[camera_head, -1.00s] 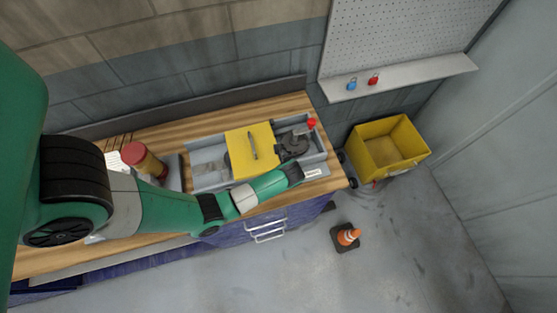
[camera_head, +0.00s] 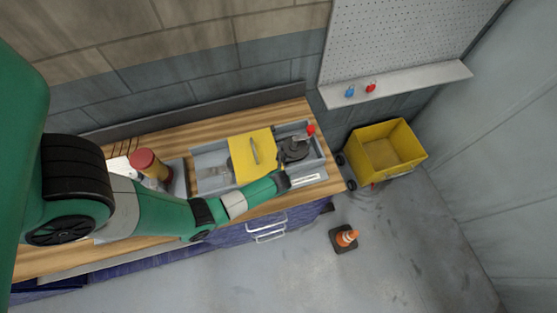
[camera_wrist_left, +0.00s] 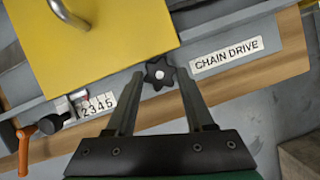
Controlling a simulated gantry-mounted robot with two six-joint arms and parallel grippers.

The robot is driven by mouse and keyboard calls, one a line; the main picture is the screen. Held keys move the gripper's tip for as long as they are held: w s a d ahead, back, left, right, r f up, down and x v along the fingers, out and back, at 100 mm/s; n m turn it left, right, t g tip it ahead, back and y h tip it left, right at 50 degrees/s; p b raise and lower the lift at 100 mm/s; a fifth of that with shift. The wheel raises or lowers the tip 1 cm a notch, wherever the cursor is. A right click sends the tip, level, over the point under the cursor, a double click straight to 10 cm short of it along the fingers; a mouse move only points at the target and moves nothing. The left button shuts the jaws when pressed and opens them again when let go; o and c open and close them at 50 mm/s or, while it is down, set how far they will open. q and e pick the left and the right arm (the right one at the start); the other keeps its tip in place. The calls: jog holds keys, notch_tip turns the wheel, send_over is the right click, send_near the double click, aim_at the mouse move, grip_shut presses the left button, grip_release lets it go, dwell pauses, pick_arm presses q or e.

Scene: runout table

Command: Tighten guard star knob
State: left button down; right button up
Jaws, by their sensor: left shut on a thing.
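The black star knob (camera_wrist_left: 159,74) sits at the edge of the runout table's grey frame, beside the yellow guard (camera_wrist_left: 100,35), in the left wrist view. My left gripper (camera_wrist_left: 160,76) has one finger on each side of the knob and is shut on it. In the head view my left gripper (camera_head: 283,181) is at the front edge of the grey frame (camera_head: 213,184), just right of the yellow guard (camera_head: 252,157). The knob is hidden there behind my arm. My right gripper is in neither view.
A "CHAIN DRIVE" label (camera_wrist_left: 227,54) lies right of the knob. A number counter (camera_wrist_left: 98,105) and an orange lever (camera_wrist_left: 26,148) are left. Dark chain-drive parts (camera_head: 294,150) and a red knob (camera_head: 311,129) lie behind.

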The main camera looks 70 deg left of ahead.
pick_arm(q)
jog(key=shift+s+r+m+t+p, duration=0.1)
jog(key=shift+m+t+p, duration=0.3)
jog(key=shift+m+p, duration=0.5)
jog(key=shift+c, duration=1.4)
grip_release()
